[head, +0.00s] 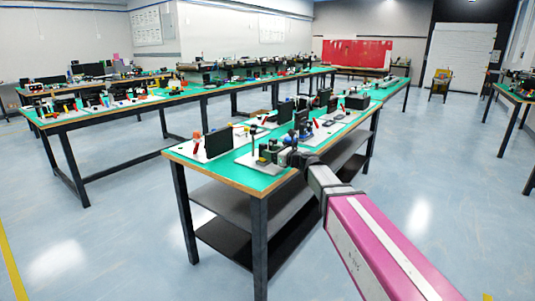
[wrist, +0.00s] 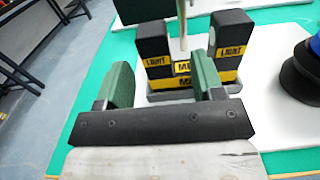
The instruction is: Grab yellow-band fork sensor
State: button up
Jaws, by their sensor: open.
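The yellow-band fork sensor (wrist: 231,40) is a black, two-pronged block with yellow label bands reading LIGHT. It stands upright on a grey base over a white plate in the wrist view. My gripper (wrist: 160,65) is open, its two green finger pads in front of the sensor and nothing between them. The right pad overlaps part of the sensor in the picture; I cannot tell whether it touches. In the head view my gripper (head: 284,157) is at the near end of the green-topped table, and the sensor is too small to make out clearly.
A round black and blue part (wrist: 302,75) is to the right. A dark panel (head: 217,141) stands on the near table (head: 262,181).

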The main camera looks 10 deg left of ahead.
aim_at(260, 148)
jog(key=shift+r+x, duration=0.15)
jog(key=shift+x, duration=1.4)
jog(key=shift+r+x, duration=0.1)
jog(key=shift+x, duration=1.45)
jog(key=shift+s, duration=0.25)
jog(key=c, duration=1.1)
